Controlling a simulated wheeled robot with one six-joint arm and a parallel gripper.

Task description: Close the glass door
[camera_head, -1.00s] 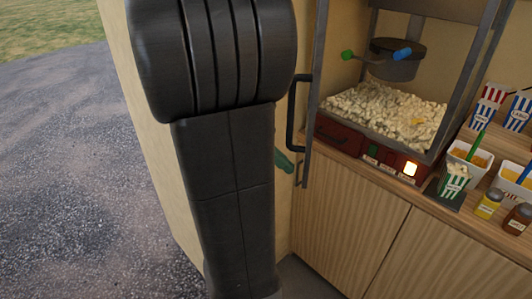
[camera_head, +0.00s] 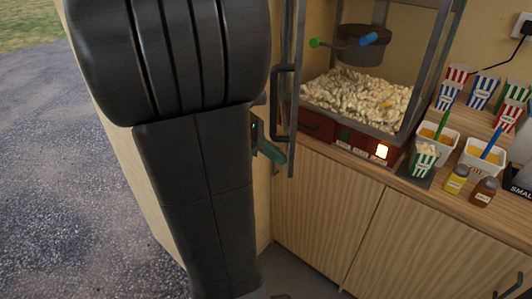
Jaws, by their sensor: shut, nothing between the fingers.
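The glass door (camera_head: 298,120) of the popcorn machine (camera_head: 313,125) stands open at the machine's left front, seen almost edge-on as a narrow grey frame. Its black bar handle (camera_head: 276,103) is on the left side of the frame. My gripper (camera_head: 278,156) shows only in part, as a green finger tip just left of the door's lower end, below the handle. It is shut and empty. My dark arm hides the rest of it. I cannot tell whether it touches the door.
Popcorn (camera_head: 360,98) fills the machine under a dark kettle (camera_head: 362,45). Right of it on the wooden counter (camera_head: 395,185) stand a striped popcorn cup (camera_head: 424,160), white tubs (camera_head: 436,137), a yellow jar (camera_head: 457,178) and a brown jar (camera_head: 485,190). Open gravel (camera_head: 60,180) lies left.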

